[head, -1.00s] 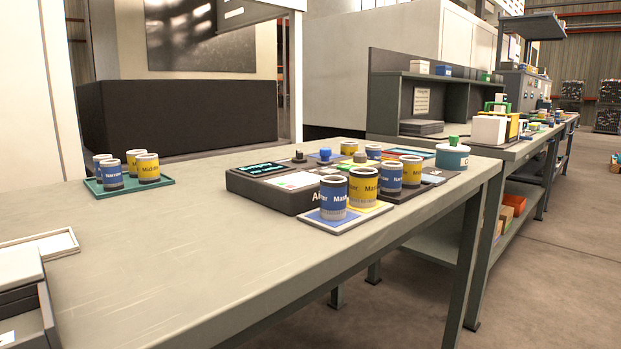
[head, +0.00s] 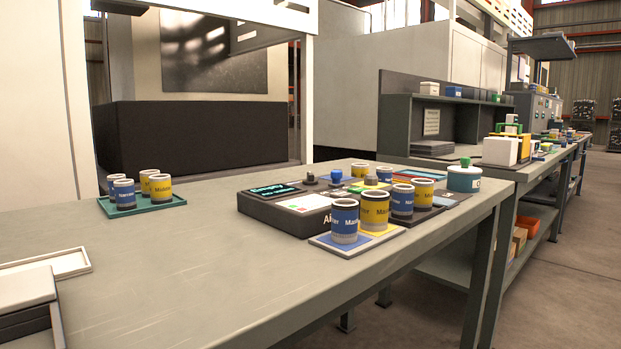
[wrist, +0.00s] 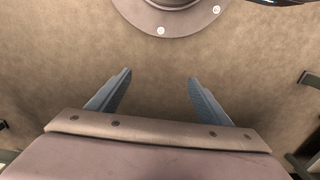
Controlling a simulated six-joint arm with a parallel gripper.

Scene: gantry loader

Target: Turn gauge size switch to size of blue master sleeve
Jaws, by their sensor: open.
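The gauge unit (head: 273,213) is a dark box on the bench with a small lit display (head: 268,190) whose text I cannot fully read. Several knobs stand along its back, one black (head: 310,178) and one blue (head: 336,176); I cannot tell which is the size switch. The blue master sleeve (head: 345,218) stands upright on a blue and yellow mat at the unit's front right, beside a yellow master sleeve (head: 375,208). My gripper (wrist: 158,88) shows only in the wrist view, open and empty, above bare brown floor, away from the gauge.
A green tray (head: 131,211) with blue and yellow sleeves stands at the bench's left. A white lidded pot (head: 463,180) with a green knob stands at the right end. White trays (head: 70,262) lie at the near left. The bench's front middle is clear.

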